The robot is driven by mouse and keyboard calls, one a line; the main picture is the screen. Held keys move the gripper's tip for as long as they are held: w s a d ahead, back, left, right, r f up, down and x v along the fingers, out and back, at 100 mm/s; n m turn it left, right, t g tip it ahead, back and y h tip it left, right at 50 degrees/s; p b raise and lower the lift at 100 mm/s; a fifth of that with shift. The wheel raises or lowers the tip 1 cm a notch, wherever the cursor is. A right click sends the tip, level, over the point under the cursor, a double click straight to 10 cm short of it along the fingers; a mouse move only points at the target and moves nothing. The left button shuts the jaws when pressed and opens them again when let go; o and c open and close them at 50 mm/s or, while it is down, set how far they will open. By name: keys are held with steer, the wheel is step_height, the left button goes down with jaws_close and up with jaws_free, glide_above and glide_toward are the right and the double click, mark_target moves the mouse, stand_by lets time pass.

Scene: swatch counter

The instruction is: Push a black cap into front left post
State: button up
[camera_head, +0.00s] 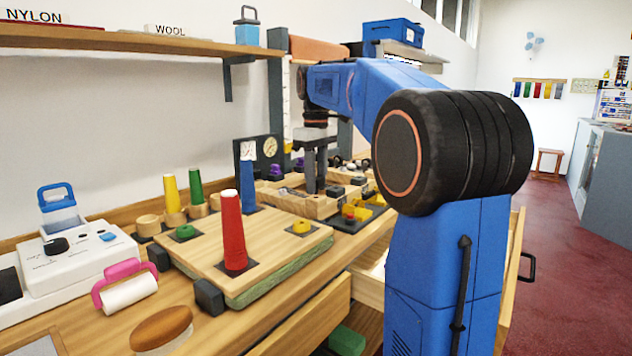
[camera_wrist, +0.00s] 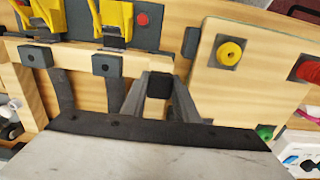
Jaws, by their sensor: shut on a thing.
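My gripper (camera_head: 316,188) points down over the wooden frame (camera_head: 296,206) behind the board. In the wrist view its fingers (camera_wrist: 160,92) are closed on a black cap (camera_wrist: 160,84). The held cap is at one end of the frame's near bar (camera_wrist: 138,57), over or on a corner post. The fingers hide that post, so I cannot tell whether the cap touches it or sits in it.
A wooden board (camera_head: 280,262) with a red cone (camera_head: 232,230), a blue cone (camera_head: 247,186) and a yellow ring (camera_head: 301,227) lies close in front. Yellow clamps (camera_wrist: 112,18) stand beside the frame. A shelf (camera_head: 130,42) runs along the wall. An open drawer (camera_head: 310,318) is below.

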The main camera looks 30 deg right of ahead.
steer(key=shift+f, duration=1.15)
stand_by(1.3)
steer(key=o, duration=1.1)
steer(key=shift+f, duration=0.1)
steer(key=c, duration=0.3)
steer(key=shift+o, duration=0.8)
steer(key=shift+r, duration=3.25)
